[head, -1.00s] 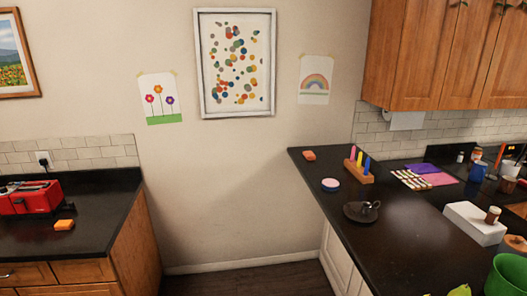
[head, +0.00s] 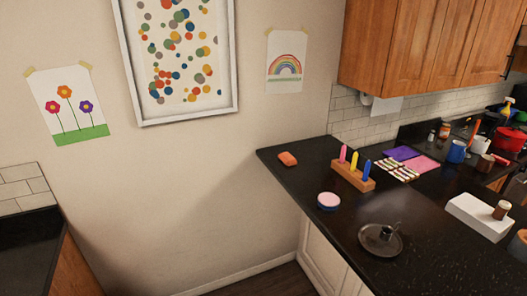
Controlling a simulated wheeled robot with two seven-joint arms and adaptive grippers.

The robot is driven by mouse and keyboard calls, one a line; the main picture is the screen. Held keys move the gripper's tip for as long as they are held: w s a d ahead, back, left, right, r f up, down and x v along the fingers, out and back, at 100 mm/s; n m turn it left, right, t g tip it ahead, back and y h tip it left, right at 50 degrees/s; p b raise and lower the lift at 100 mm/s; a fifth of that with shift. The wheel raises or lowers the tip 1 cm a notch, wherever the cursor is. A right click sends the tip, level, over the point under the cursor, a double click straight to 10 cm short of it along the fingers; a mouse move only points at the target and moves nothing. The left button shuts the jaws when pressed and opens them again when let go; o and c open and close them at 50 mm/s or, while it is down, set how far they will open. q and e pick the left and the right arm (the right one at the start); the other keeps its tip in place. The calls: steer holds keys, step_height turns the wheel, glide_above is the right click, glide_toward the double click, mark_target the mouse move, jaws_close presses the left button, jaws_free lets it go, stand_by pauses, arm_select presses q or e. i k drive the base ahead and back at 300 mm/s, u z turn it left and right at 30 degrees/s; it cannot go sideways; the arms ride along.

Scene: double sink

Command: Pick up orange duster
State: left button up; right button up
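A small orange block that looks like the orange duster (head: 288,159) lies on the far left corner of the dark counter (head: 342,217) at the right. It lies flat, apart from the wooden holder beside it. Neither of my grippers shows in the head view.
Near it on the counter are a wooden holder (head: 353,177) with upright coloured pieces, a round pink and blue thing (head: 328,201), a dark candle-holder-like dish (head: 380,239) and a white box (head: 480,217). A second counter (head: 27,243) stands at the left. Floor shows between the counters.

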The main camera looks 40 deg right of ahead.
mark_target(285, 157)
steer(key=z, duration=0.3)
steer(key=i, duration=0.9)
steer(key=z, duration=1.2)
steer(key=i, duration=0.65)
steer(key=z, duration=0.7)
